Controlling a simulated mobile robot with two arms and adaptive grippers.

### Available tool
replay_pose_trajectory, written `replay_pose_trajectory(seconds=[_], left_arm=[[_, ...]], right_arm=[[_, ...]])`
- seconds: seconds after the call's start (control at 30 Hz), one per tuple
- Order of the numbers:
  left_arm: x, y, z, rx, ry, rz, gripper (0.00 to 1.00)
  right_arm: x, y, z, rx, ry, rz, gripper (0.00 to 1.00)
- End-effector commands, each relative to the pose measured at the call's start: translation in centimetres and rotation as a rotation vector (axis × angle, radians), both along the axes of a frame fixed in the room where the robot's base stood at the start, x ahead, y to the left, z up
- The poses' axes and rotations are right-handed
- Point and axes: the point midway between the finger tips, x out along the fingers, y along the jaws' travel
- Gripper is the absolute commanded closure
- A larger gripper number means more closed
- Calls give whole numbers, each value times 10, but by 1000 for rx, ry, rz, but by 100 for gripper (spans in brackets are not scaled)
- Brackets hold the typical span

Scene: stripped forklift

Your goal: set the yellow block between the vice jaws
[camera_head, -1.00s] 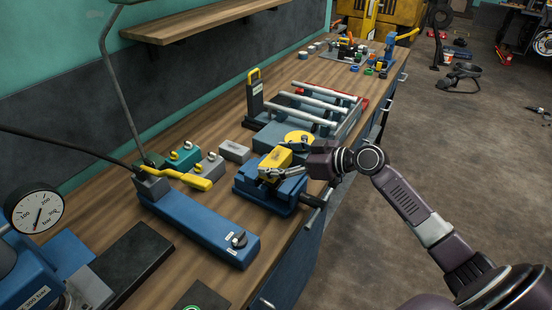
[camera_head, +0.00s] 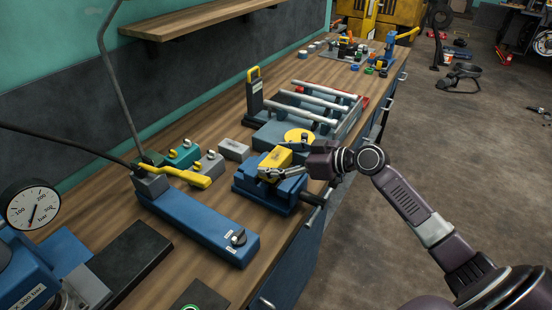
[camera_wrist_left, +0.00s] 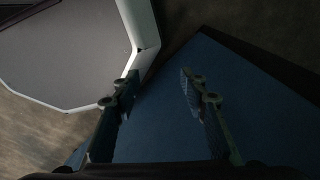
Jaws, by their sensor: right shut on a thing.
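The yellow block (camera_head: 275,158) sits at the blue vice (camera_head: 262,192), at the top between its jaws as far as I can see. My right gripper (camera_head: 272,173) reaches in from the right and is shut on the block. The fingers hide part of the block, so I cannot tell how deep it sits or whether both jaws touch it. My left gripper (camera_wrist_left: 158,85) shows only in the left wrist view. Its two fingers are apart with nothing between them, over a dark blue surface.
A blue pump (camera_head: 200,228) with a yellow-handled lever (camera_head: 186,175) stands left of the vice. A grey block (camera_head: 234,150) and teal and grey weights lie behind it. A rack of metal rods (camera_head: 315,103) stands beyond the vice. A pressure gauge (camera_head: 34,207) is at the far left.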

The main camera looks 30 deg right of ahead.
Motion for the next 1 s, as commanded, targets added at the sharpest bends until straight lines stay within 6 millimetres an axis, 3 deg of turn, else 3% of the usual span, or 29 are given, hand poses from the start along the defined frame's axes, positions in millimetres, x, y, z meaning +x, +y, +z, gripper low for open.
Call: replay_pose_trajectory(seconds=[0.6, 1.0], left_arm=[[1, 0, -17, 1, -1, 0, 60], [1, 0, -17, 0, -1, 0, 60]], right_arm=[[1, 0, -13, 1, -6, -1, 69], [1, 0, -13, 1, -6, -1, 69]])
